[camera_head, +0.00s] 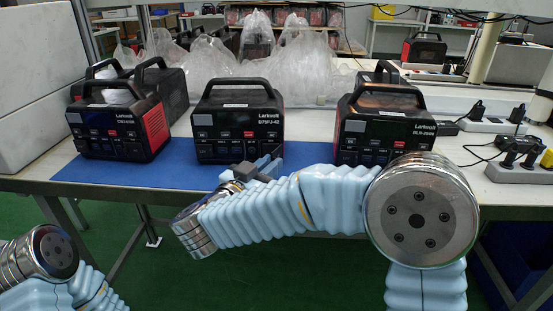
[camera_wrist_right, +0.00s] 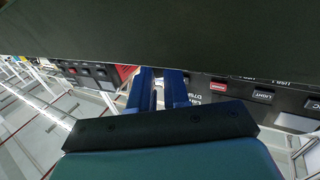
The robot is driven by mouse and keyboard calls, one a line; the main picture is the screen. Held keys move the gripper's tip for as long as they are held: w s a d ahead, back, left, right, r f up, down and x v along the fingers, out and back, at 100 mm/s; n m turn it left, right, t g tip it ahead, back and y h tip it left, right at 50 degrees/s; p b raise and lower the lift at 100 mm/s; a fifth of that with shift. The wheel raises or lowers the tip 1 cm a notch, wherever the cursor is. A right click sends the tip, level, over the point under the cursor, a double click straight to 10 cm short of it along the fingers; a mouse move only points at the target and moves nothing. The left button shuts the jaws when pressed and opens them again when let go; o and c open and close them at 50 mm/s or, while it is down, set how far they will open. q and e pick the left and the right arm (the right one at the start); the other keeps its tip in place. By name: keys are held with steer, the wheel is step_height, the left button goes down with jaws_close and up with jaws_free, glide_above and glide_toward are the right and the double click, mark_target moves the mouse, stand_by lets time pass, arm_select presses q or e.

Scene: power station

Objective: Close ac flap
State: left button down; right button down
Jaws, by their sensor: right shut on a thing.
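The middle power station (camera_head: 240,125), a black box with a top handle and the label Larkvolt, stands on the blue mat. My right gripper (camera_head: 262,167) is at its lower front edge. In the right wrist view its blue fingers (camera_wrist_right: 163,90) are close together against the front panel (camera_wrist_right: 240,92), which carries a red key and a LIGHT key. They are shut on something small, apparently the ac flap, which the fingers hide. How far the flap stands open cannot be told. My left gripper is out of view; only part of my left arm shows at lower left.
Similar power stations stand to the left (camera_head: 118,125) and right (camera_head: 385,130). The blue mat (camera_head: 160,172) covers the table's front part. Power strips with plugs (camera_head: 520,172) lie at right. Clear plastic bags (camera_head: 215,65) are heaped behind.

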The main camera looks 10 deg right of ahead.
steer(key=shift+w+a+m+g+h+p, duration=0.3)
steer(key=shift+m+g+h+p, duration=0.2)
steer(key=shift+m+g+h, duration=0.3)
steer(key=shift+w+a+m+g+h+p, duration=0.3)
steer(key=shift+m+g+h+p, duration=0.25)
steer(key=shift+g, duration=0.35)
steer(key=c, duration=1.2)
jaws_free()
steer(key=shift+o, duration=0.2)
steer(key=v, duration=1.3)
steer(key=shift+a+b, duration=0.4)
steer(key=shift+b, duration=0.05)
steer(key=shift+s+f, duration=0.1)
